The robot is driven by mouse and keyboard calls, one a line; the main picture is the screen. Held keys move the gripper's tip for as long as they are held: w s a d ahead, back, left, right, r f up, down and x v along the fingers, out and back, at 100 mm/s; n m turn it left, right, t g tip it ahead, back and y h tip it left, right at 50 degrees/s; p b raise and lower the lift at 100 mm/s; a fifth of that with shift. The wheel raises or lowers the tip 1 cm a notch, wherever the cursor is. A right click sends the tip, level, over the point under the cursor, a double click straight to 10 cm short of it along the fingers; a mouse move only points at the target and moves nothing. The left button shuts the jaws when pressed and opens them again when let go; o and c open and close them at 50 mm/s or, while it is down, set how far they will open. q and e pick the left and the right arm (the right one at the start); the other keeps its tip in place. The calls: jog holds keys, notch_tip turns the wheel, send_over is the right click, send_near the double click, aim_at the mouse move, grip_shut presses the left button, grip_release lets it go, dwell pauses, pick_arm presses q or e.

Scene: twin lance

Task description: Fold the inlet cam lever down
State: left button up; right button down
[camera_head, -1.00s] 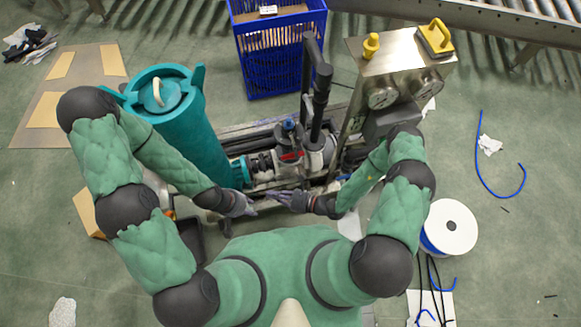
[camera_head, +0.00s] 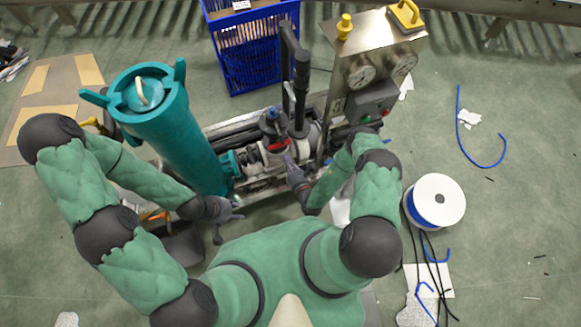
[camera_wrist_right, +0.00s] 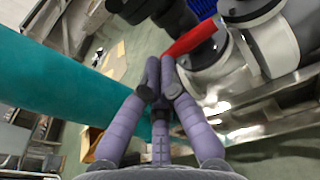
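The red cam lever (camera_head: 278,146) sits on the grey coupling of the pump line, left of the steel panel. In the right wrist view the lever (camera_wrist_right: 192,37) slants up to the right from beside the fingertips. My right gripper (camera_head: 290,164) is at the coupling, just below the lever. In the right wrist view its fingers (camera_wrist_right: 162,78) are together at the tips, with nothing visible between them. The tips are close to the lever's lower end; I cannot tell whether they touch. My left gripper (camera_head: 235,210) is by the skid's front edge, away from the lever; its opening is unclear.
A teal filter housing (camera_head: 180,135) stands left of the coupling. A steel gauge panel (camera_head: 365,65) stands to the right, with black upright pipes (camera_head: 301,85) behind the lever. A blue crate (camera_head: 245,50) is at the back. A cable spool (camera_head: 436,202) lies right on open floor.

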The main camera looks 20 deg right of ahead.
aim_at(280, 133)
jog(key=w+r, duration=0.1)
jog(key=w, duration=0.1)
jog(key=w+r+b, duration=0.1)
jog(key=w+r, duration=0.1)
jog(key=shift+d+r, duration=0.1)
jog(key=shift+d, duration=0.05)
jog(key=shift+s+d, duration=0.1)
dwell(0.5)
